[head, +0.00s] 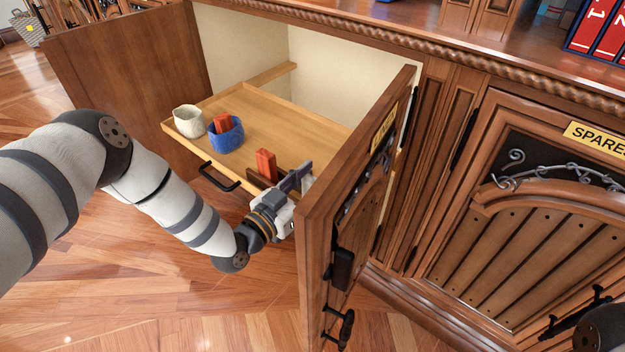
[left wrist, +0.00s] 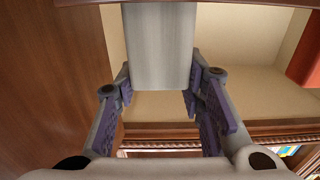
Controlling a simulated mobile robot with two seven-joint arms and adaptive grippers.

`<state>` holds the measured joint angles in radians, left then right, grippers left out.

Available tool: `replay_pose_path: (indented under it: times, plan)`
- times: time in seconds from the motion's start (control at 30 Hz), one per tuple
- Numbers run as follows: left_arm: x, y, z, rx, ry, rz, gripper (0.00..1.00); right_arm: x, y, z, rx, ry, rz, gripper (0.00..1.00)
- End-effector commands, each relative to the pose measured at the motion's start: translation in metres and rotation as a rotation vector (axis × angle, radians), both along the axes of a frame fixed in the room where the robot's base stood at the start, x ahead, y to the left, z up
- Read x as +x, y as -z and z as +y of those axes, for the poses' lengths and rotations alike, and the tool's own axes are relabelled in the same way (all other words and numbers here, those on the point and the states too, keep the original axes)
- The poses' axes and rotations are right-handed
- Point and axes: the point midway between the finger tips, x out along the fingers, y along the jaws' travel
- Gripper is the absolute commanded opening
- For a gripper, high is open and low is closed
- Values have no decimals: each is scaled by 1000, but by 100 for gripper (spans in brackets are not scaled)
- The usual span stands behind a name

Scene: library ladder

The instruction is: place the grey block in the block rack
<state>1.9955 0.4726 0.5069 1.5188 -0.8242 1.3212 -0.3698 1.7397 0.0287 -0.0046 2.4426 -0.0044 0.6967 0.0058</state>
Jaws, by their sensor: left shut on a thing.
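My left gripper (head: 294,180) is shut on the grey block, low over the front right part of the pull-out shelf, beside the open door. In the left wrist view the grey block (left wrist: 160,45) stands between the two fingers (left wrist: 160,95). In the head view I cannot clearly tell the block from the gripper. A dark brown piece (head: 258,179), which looks like the block rack, sits just left of the gripper, partly hidden by it. A red block (head: 266,164) stands upright at it; I cannot tell whether it is in a slot. My right gripper is not in view.
The open cabinet door (head: 352,180) stands close to the right of my gripper. The shelf's back middle is clear.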

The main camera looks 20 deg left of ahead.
Motion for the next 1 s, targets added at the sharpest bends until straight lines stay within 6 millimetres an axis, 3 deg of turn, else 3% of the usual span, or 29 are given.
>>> replay_pose_path:
  times: [0.03, 0.07, 0.13, 0.47, 0.57, 0.8, 1.0]
  plan:
    - [0, 3, 0, 0, 0, 1, 8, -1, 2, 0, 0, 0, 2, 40]
    - [0, 3, 0, 0, 0, 1, 40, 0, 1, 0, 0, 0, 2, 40]
    - [0, 2, 0, 0, 0, 0, 56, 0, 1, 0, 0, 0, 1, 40]
    - [0, -3, 0, 0, 0, -1, 56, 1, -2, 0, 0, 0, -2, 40]
    - [-16, -2, 6, 2, 1, 2, 56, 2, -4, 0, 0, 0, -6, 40]
    - [-78, -2, 28, 1, 0, 3, 56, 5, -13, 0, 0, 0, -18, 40]
    - [-109, -1, 39, 0, 1, 1, 56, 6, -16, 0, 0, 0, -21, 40]
